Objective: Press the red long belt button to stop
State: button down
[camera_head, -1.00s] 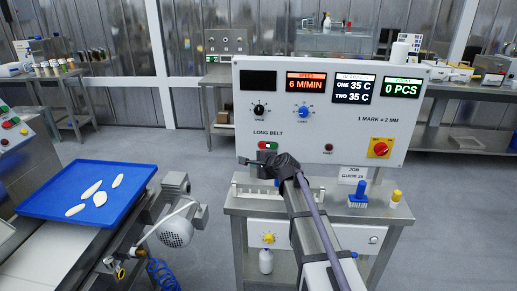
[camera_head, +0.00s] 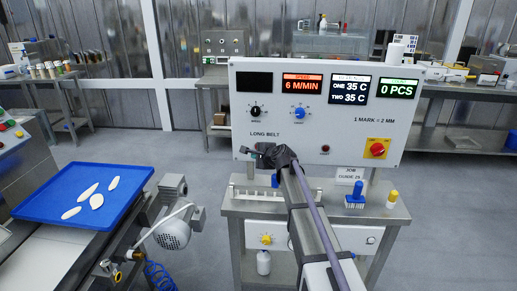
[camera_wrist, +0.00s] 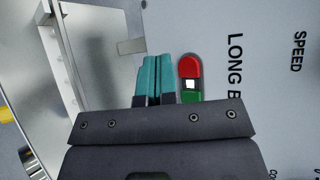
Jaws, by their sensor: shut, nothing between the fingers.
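The long belt switch shows clearly in the wrist view, with a red button (camera_wrist: 190,67), a small white square in the middle and a green button (camera_wrist: 191,97). It sits on the light grey control panel (camera_head: 330,128), beside the LONG BELT label. In the head view my gripper largely hides the switch. My gripper (camera_head: 247,152) is in front of the panel just below that label. In the wrist view its teal fingers (camera_wrist: 150,62) are together and empty, just left of the red button. I cannot tell whether they touch the panel.
The panel also has a black knob (camera_head: 255,112), a blue knob (camera_head: 299,113) and a red switch on yellow (camera_head: 377,149). A blue stamp (camera_head: 355,193) and a yellow-topped item (camera_head: 392,197) stand on the shelf below. A blue tray (camera_head: 125,208) with pale pieces lies left.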

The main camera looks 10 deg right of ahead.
jog(key=shift+w+d, duration=0.2)
jog(key=shift+w, duration=0.45)
jog(key=shift+w+d, duration=0.15)
jog(key=shift+w, duration=0.45)
jog(key=shift+w, duration=0.1)
dwell(0.9)
jog(key=shift+w+d, duration=0.1)
jog(key=shift+w, duration=0.2)
jog(key=shift+w+d, duration=0.15)
jog(key=shift+w, duration=0.25)
dwell(0.5)
jog(key=shift+s, duration=0.1)
jog(key=shift+s+a, duration=0.25)
jog(key=shift+s, duration=0.45)
jog(key=s, duration=0.2)
jog(key=s+a, duration=0.1)
jog(key=s, duration=0.1)
jog(key=shift+s+a, duration=0.2)
jog(key=shift+s, duration=0.2)
